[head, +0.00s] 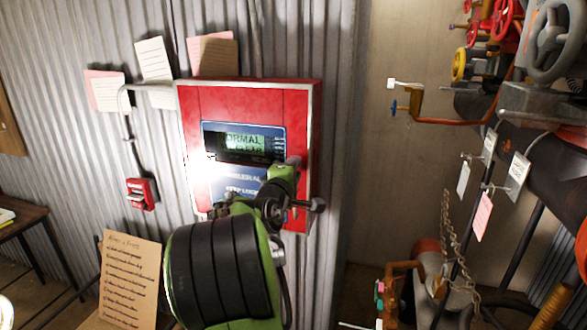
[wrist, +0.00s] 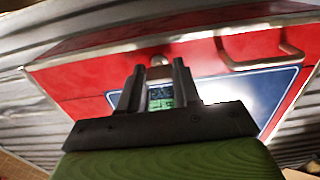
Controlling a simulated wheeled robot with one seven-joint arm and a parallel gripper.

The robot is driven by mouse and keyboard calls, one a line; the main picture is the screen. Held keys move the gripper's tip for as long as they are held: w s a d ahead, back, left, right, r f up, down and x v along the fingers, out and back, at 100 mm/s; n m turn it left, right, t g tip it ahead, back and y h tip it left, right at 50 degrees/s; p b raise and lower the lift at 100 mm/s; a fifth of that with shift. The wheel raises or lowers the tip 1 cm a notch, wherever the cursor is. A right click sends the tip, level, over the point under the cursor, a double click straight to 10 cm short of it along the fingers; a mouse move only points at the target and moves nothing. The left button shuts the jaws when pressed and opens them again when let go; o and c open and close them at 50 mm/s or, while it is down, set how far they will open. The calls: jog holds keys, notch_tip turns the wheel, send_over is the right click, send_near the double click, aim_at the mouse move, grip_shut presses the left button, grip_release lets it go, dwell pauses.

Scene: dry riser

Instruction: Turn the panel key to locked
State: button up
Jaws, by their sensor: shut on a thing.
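The red alarm panel (head: 300,125) hangs on the corrugated wall in the head view. Its lit display (head: 243,141) reads "NORMAL" in part, with more blurred text below. My gripper (wrist: 157,80) is at the panel face, in front of its lower part, and hides some of the blue label. In the wrist view its two dark fingers are closed around a small grey piece, which looks like the panel key (wrist: 159,71). The key's angle cannot be read, and the key is hidden in the head view by my arm.
A red call point (head: 141,194) is on the wall at left, with paper notes above. A handwritten card (head: 130,279) stands below. Pipes, valve wheels (head: 549,37) and hanging tags crowd the right side. A metal handle (wrist: 258,55) projects from the panel.

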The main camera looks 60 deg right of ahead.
dwell(0.4)
jog(key=o, duration=1.1)
jog(key=shift+c, duration=0.2)
jog(key=s+a+b, duration=0.1)
jog(key=s+a, duration=0.1)
jog(key=a, duration=1.3)
jog(key=shift+s+a, duration=0.25)
